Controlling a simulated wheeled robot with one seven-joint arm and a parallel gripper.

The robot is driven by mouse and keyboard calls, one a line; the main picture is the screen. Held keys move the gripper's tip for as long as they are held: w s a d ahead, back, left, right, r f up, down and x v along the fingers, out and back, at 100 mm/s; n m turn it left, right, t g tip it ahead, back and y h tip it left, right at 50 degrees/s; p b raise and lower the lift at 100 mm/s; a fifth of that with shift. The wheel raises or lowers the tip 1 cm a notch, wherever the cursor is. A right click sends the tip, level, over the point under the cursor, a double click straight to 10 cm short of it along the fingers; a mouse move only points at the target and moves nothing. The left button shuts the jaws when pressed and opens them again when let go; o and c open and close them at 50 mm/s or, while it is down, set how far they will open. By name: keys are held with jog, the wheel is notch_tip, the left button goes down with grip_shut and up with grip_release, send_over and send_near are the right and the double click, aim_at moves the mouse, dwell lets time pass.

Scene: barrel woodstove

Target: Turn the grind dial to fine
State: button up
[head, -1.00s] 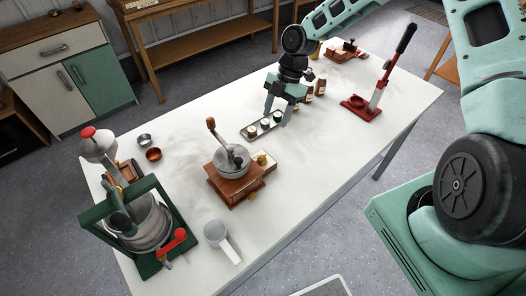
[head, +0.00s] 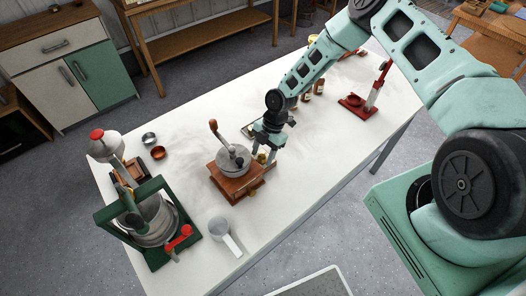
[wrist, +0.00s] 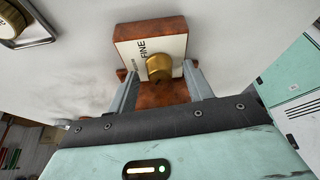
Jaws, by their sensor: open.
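The hand grinder is a wooden box (head: 228,187) with a grey metal bowl and a crank handle. In the wrist view its brass dial (wrist: 159,67) stands on a pale plate (wrist: 172,45) on a reddish wooden block. The plate reads FINE beside the dial, with a second word, apparently MEDIUM, further left. The dial's pointer cannot be made out clearly. My gripper (wrist: 160,72) is open, with one finger on each side of the dial; contact is not clear. In the head view my gripper (head: 268,150) is low at the grinder's right side and partly hides the dial.
A green-framed press (head: 150,225) stands left of the grinder, and a grey scoop (head: 222,232) lies in front. Small cups (head: 157,152) sit behind. A red lever stand (head: 358,104) is far right.

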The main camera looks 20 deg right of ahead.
jog(key=c, duration=1)
jog(key=shift+f+m+b, duration=0.1)
jog(key=shift+m+b, duration=0.2)
jog(key=shift+o, duration=0.2)
jog(key=m+t+b, duration=0.1)
jog(key=m+b, duration=0.1)
jog(key=shift+s+m, duration=0.1)
jog(key=shift+m, duration=0.2)
jog(key=m+t+b, duration=0.2)
jog(key=m+b, duration=0.1)
jog(key=m, duration=0.1)
jog(key=shift+s+m, duration=0.1)
jog(key=shift+m, duration=0.2)
jog(key=m+b, duration=0.1)
jog(key=m, duration=0.1)
jog(key=m+t+b, duration=0.1)
jog(key=m+b, duration=0.1)
jog(key=shift+s+a+t, duration=0.1)
jog(key=shift+t, duration=0.2)
jog(key=m+b, duration=0.1)
jog(key=m, duration=0.1)
jog(key=m+t+h+b, duration=0.1)
jog(key=m, duration=0.1)
jog(key=shift+h+b, duration=0.3)
jog(key=shift+b, duration=0.05)
jog(key=shift+m, duration=0.5)
